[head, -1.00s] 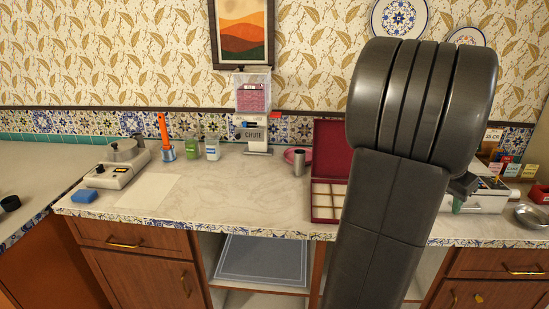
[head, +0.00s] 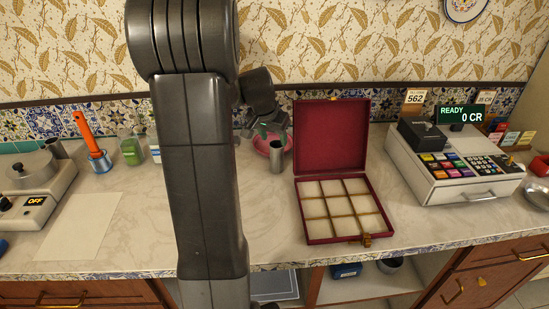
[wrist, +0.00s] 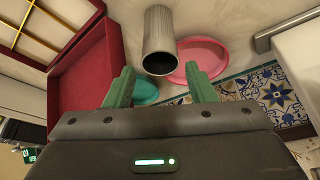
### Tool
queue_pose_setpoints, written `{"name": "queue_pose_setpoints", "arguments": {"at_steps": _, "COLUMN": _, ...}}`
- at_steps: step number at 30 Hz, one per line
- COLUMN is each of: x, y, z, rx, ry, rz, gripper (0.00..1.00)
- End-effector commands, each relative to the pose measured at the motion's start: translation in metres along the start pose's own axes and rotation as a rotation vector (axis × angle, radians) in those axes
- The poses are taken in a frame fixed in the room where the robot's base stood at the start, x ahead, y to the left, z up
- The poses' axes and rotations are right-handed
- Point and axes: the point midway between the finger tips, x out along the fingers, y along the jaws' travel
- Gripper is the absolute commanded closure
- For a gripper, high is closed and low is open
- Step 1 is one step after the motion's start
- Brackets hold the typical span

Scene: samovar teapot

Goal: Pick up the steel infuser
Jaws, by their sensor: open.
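A plain steel cylinder (head: 277,156), which looks like the steel infuser, stands upright on the counter left of the red box. In the wrist view the steel cylinder (wrist: 158,32) shows at top centre, its dark open end towards me. My gripper (head: 270,130) is open and empty, close to the cylinder's upper part in the head view. In the wrist view the two green fingers of my gripper (wrist: 160,74) are spread apart, with the cylinder's open end between and just beyond their tips. My arm hides part of the counter behind it.
A pink dish (head: 260,142) lies behind the cylinder; a teal round piece (wrist: 145,90) shows between my fingers. An open red box (head: 306,228) with compartments stands right, then a cash register (head: 440,165). Left are a scale (head: 38,180) and paper (head: 75,228).

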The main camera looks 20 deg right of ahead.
Motion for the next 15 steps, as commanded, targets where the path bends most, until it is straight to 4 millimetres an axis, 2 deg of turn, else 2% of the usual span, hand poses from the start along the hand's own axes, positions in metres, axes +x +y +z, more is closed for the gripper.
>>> {"name": "queue_pose_setpoints", "arguments": {"at_steps": 7, "x": 0.017, "y": 0.0, "z": -0.001, "rx": 0.0, "ry": -0.002, "rz": 0.001, "gripper": 0.5}}
{"name": "queue_pose_setpoints", "arguments": {"at_steps": 15, "x": 0.052, "y": -0.002, "z": -0.003, "rx": 0.0, "ry": -0.002, "rz": 0.001, "gripper": 0.5}}
